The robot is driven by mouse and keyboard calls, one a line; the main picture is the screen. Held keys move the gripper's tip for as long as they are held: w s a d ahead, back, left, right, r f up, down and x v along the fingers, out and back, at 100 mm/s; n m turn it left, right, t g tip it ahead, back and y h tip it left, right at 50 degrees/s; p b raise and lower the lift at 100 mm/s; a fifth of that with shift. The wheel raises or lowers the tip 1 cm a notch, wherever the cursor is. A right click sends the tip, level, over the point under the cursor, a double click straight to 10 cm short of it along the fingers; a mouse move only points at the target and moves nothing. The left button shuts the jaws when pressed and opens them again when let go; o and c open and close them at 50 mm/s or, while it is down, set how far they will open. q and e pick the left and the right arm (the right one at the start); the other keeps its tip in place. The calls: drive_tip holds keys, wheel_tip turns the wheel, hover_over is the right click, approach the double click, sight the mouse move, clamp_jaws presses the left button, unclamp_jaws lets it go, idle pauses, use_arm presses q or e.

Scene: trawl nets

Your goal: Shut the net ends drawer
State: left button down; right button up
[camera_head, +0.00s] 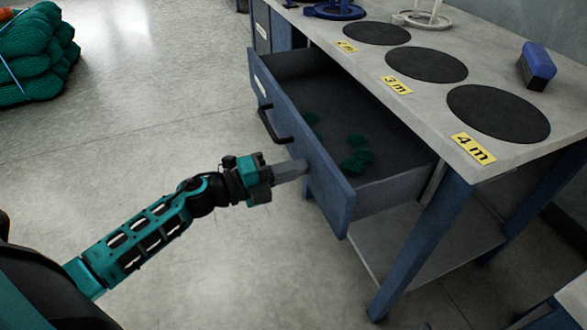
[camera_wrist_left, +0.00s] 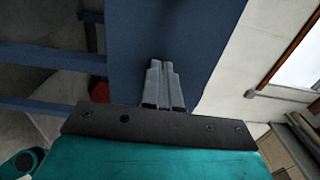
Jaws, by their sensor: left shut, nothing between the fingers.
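The net ends drawer (camera_head: 330,181) is a blue-fronted drawer under the workbench, pulled well out in the head view. Dark green net pieces (camera_head: 356,158) lie inside it. A black handle (camera_head: 272,126) is on its front. My left gripper (camera_head: 303,166) is shut and empty, with its fingertips at the drawer front, right of the handle. I cannot tell for sure if they touch it. In the left wrist view the shut fingers (camera_wrist_left: 163,80) point at a blue panel (camera_wrist_left: 170,35). My right gripper is not in view.
The grey bench top (camera_head: 440,105) carries black round mats (camera_head: 498,112) with yellow labels (camera_head: 473,148) and a blue-topped block (camera_head: 537,65). A bench leg (camera_head: 425,245) stands right of the drawer. Green nets (camera_head: 35,55) are piled at far left. The floor before the drawer is clear.

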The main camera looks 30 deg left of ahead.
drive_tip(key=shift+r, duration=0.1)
use_arm(q)
approach(370, 163)
drive_tip(key=w+d+r, duration=0.1)
drive_tip(key=w+d, duration=0.1)
drive_tip(key=w+d+r, duration=0.1)
drive_tip(key=w+r, duration=0.1)
drive_tip(key=w+d+r, duration=0.1)
drive_tip(key=w+d, duration=0.1)
drive_tip(key=shift+w+d+r, duration=0.25)
drive_tip(key=shift+w+d, duration=0.1)
drive_tip(key=shift+w, duration=0.05)
drive_tip(key=shift+w+d, duration=0.4)
drive_tip(key=shift+w, duration=0.05)
drive_tip(key=shift+w+r, duration=0.1)
drive_tip(key=shift+r, duration=0.15)
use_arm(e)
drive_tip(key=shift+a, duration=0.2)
use_arm(q)
drive_tip(key=shift+d, duration=0.1)
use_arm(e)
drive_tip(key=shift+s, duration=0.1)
